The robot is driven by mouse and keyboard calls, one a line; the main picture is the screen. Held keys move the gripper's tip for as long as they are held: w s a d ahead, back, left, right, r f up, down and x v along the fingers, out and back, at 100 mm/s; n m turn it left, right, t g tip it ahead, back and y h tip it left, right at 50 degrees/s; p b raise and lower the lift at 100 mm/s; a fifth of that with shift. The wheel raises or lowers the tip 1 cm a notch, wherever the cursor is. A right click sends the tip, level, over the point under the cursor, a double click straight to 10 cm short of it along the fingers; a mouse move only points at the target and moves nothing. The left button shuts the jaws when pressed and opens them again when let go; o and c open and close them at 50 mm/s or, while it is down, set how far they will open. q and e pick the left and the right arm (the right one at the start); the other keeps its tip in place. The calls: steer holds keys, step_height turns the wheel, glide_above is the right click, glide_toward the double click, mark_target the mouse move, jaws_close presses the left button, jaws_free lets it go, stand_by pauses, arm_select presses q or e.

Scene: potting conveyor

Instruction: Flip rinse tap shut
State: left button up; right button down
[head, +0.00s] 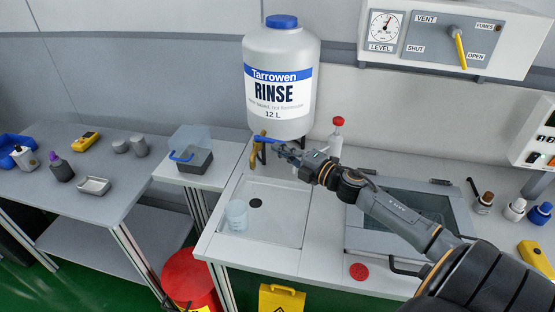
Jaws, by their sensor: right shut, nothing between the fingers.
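The rinse tap (255,155) is brass-coloured and hangs below the front of the big white RINSE bottle (281,105). Its blue lever (265,139) points sideways to the right, close to level. My right gripper (281,148) is shut and empty, with its fingertips at the right end of the lever. I cannot tell whether they touch it. My left gripper is out of view.
Below the tap is a white sink (275,216) with a clear beaker (237,215) in it. A red-capped bottle (336,137) stands just behind my right gripper. A control panel (446,38) hangs on the wall. The left bench (110,165) holds small items.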

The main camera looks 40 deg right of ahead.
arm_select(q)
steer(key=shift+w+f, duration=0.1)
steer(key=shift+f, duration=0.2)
arm_select(e)
steer(key=shift+w+d+r, duration=0.15)
steer(key=shift+d, duration=0.6)
